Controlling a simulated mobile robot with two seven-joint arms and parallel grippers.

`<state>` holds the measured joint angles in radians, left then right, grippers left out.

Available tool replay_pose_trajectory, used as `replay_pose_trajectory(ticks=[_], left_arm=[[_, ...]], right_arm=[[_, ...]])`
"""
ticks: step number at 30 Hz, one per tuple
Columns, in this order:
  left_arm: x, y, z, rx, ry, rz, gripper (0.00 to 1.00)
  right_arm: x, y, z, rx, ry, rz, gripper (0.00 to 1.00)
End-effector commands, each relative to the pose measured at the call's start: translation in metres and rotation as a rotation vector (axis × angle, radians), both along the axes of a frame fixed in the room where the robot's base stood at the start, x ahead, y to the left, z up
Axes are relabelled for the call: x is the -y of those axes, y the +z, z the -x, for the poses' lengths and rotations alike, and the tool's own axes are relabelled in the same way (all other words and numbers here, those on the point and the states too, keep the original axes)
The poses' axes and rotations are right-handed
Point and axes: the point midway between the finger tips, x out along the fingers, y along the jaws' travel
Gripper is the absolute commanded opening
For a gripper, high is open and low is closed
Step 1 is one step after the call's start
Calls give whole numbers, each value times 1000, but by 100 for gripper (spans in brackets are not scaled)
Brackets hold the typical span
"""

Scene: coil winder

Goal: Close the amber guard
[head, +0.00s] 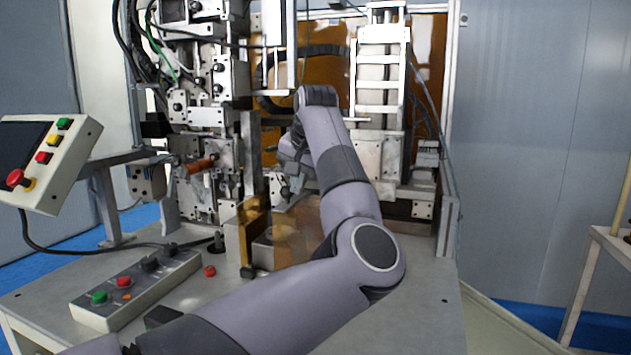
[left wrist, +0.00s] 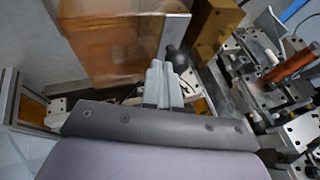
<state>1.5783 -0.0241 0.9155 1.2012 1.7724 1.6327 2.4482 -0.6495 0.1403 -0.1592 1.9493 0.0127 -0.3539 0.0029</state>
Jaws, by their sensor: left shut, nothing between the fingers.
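The amber guard (head: 295,232) is a see-through amber panel low at the front of the machine, partly hidden behind my left forearm. It also shows in the left wrist view (left wrist: 112,45), large, at the upper left. My left gripper (head: 287,188) points down just above and behind the guard in the head view. In the left wrist view, its pale fingers (left wrist: 158,72) are together and empty, close to the panel's lower right edge and a dark knob (left wrist: 175,55). I cannot tell whether they touch. My right gripper is not in view.
A brass-coloured block (head: 250,228) stands left of the guard. A button box (head: 135,288) lies on the table at the left front, with a control panel (head: 45,160) above it. Machine columns (head: 380,110) crowd the back. The table's right front is clear.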

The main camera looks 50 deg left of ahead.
Motion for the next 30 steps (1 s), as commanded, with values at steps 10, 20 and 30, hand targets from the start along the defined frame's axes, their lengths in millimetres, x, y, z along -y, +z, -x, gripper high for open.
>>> replay_pose_trajectory(ticks=[10, 20, 30], left_arm=[[-74, 0, 40, 0, 4, 2, 0], [-82, 0, 44, 1, 5, -5, 0], [-82, 3, 48, 2, 10, -7, 0]], right_arm=[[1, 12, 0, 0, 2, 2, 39], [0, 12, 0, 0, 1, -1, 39], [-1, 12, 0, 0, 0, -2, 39]])
